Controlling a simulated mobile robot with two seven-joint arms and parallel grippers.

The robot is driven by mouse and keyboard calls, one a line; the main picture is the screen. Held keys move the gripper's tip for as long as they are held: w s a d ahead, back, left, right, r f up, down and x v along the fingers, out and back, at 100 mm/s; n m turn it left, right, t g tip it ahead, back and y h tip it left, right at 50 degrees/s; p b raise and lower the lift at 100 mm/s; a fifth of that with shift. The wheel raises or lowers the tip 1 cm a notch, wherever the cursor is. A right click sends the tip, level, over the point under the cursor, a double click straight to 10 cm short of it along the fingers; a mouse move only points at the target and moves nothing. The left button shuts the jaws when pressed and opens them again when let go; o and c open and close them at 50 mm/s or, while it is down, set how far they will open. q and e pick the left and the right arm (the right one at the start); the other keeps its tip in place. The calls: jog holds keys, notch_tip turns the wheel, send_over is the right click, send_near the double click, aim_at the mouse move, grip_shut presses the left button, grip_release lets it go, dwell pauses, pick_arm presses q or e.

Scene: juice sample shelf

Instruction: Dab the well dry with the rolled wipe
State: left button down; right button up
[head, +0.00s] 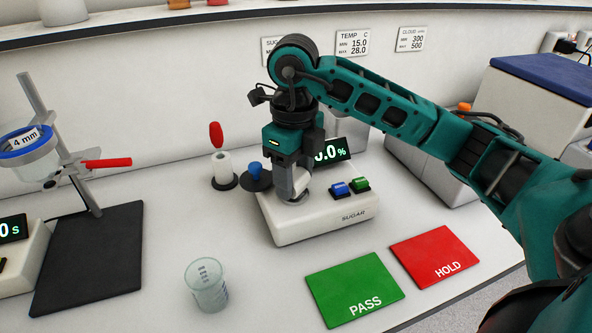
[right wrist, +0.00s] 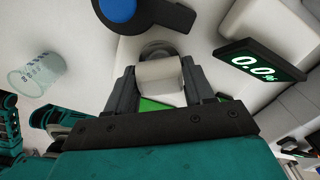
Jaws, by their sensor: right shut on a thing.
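The sugar meter (head: 300,228) is a white box marked SUGAR, with its screen reading 0.0 %. My right gripper (head: 293,188) points down over its left part. In the right wrist view my right gripper (right wrist: 160,98) is shut on the rolled wipe (right wrist: 160,76), a pale roll between the fingers. The grey rim of the well (right wrist: 158,48) shows just past the wipe's end. The well's inside is hidden, and I cannot tell whether the wipe touches it. The meter's dark lid with a blue knob (head: 255,168) is swung aside. My left gripper is not in view.
A red-bulbed dropper (head: 216,135) stands in a white holder behind the meter. An empty-looking clear beaker (head: 207,286) stands in front on the left. Green PASS (head: 350,285) and red HOLD (head: 440,250) mats lie at front right. A ring stand (head: 62,135) is at left.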

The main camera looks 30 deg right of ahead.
jog(key=shift+f, duration=0.3)
dwell(0.6)
jog(key=shift+w+d+r, duration=0.1)
jog(key=shift+w+r, duration=0.05)
jog(key=shift+w, duration=0.25)
jog(key=shift+s, duration=0.1)
jog(key=shift+s+a+b, duration=0.2)
jog(key=shift+s+b, duration=0.1)
jog(key=shift+s, duration=0.35)
jog(key=shift+w+a, duration=0.1)
jog(key=shift+w+a+f, duration=0.2)
jog(key=shift+w, duration=0.1)
jog(key=shift+d, duration=0.15)
dwell(0.4)
jog(key=shift+s+d, duration=0.15)
jog(key=shift+d, duration=0.5)
